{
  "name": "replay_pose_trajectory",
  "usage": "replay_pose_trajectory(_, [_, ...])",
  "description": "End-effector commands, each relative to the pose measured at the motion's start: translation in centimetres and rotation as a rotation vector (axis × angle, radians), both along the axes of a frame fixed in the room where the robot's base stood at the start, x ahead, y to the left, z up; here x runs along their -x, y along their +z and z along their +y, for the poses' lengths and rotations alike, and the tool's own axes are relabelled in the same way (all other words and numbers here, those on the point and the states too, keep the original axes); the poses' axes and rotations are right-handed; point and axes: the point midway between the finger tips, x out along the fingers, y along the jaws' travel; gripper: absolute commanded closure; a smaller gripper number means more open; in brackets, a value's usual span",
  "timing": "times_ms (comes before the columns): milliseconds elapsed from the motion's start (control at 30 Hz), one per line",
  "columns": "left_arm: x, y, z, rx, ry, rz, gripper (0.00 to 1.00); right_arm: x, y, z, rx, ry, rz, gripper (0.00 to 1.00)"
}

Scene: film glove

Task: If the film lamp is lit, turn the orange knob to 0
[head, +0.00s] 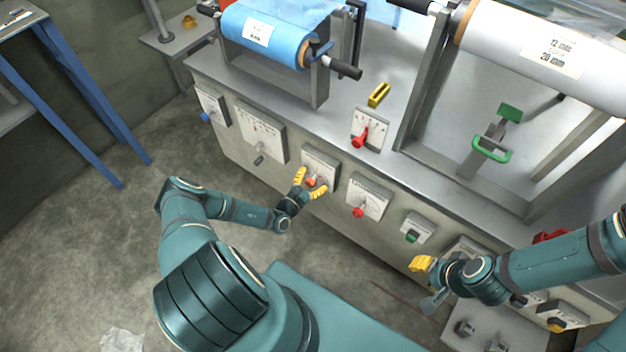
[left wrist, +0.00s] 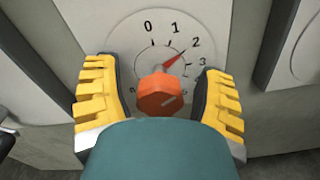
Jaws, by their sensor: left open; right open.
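The orange knob (left wrist: 160,95) sits on a pale dial plate (left wrist: 118,38) numbered from 0 upward. Its red pointer (left wrist: 175,60) is at about 2, on the right of the scale. In the head view the dial plate (head: 321,161) is on the bench's front panel. My left gripper (head: 309,183) is open in front of it; in the left wrist view its yellow fingers stand on either side of the knob, with gaps visible. My right gripper (head: 427,279) is open and empty near the panel's lower right. I cannot identify the film lamp for sure.
Neighbouring controls include a grey-lever dial (head: 259,158), a red-knob dial (head: 358,211) and a green switch (head: 411,237). A blue film roll (head: 265,35) and a white film roll (head: 530,50) stand on the bench. The floor at left is mostly free.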

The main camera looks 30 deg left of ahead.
Motion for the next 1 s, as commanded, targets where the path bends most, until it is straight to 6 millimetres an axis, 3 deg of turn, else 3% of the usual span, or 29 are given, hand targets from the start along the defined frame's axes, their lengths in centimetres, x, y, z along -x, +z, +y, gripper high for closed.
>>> replay_pose_trajectory(100, [0.02, 0.01, 0.0, 0.0, 0.0, 0.0, 0.3, -0.01, 0.02, 0.0, 0.0, 0.0, 0.0, 0.59])
replay_pose_trajectory(133, [0.02, 0.01, 0.0, 0.0, 0.0, 0.0, 0.36, 0.0, 0.02, 0.0, 0.0, 0.0, 0.0, 0.59])
replay_pose_trajectory(300, [0.04, 0.01, 0.0, 0.0, 0.0, 0.0, 0.95, 0.0, 0.02, 0.0, 0.0, 0.0, 0.0, 0.59])
replay_pose_trajectory(333, [0.04, 0.01, 0.0, 0.0, 0.0, 0.0, 1.0, 0.0, 0.02, 0.0, 0.0, 0.0, 0.0, 0.59])
replay_pose_trajectory(733, [0.1, -0.01, 0.02, 0.013, 0.0, 0.001, 1.0, 0.02, 0.06, 0.0, 0.0, 0.0, 0.0, 0.59])
replay_pose_trajectory(1000, [0.15, -0.01, 0.02, 0.127, 0.0, 0.011, 1.0, 0.06, 0.28, 0.01, 0.0, 0.0, 0.001, 0.59])
